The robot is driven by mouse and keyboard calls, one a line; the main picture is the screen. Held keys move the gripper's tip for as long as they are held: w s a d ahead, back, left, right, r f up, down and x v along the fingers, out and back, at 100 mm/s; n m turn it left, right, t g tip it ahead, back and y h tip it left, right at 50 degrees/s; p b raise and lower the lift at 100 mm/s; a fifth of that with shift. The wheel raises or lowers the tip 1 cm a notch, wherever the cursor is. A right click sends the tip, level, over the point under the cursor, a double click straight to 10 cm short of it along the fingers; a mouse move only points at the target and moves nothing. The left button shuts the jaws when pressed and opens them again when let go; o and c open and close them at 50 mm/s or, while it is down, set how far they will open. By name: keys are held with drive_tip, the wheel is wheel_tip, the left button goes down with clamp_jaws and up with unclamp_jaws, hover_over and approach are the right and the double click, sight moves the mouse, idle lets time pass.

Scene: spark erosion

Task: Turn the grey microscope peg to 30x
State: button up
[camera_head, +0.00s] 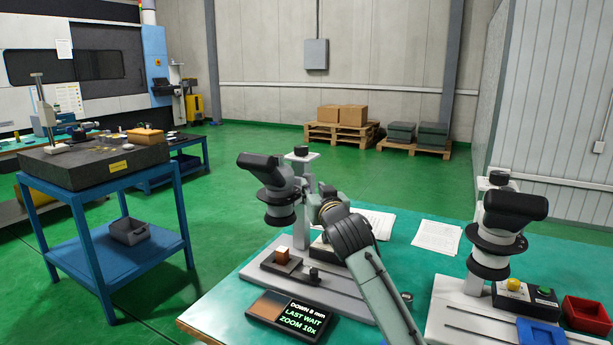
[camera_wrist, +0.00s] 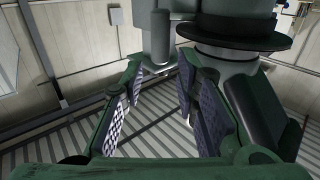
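The left microscope (camera_head: 281,196) stands on a grey base on the green bench, a small brown block under its lens. A display (camera_head: 300,315) in front of it reads "DOWN 8 mm, LAST WAIT, ZOOM 10x". My gripper (camera_head: 318,192) is at the right side of this microscope's head, partly hidden by my arm. In the wrist view my gripper (camera_wrist: 168,72) is open, with nothing visible between its pads. A grey upright cylinder (camera_wrist: 160,38) shows just past the fingertips. I cannot tell whether it is the peg. A dark round rim (camera_wrist: 240,35) is close at the right finger.
A second microscope (camera_head: 497,235) stands at the right with a button box, a blue tray and a red bin (camera_head: 587,314). White papers (camera_head: 437,236) lie on the bench. A blue cart (camera_head: 110,240) stands to the left on open green floor.

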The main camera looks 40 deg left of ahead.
sight(308, 180)
drive_tip(key=p+x, duration=0.2)
drive_tip(key=x, duration=0.6)
drive_tip(key=shift+p, duration=0.3)
drive_tip(key=shift+c, duration=0.6)
clamp_jaws()
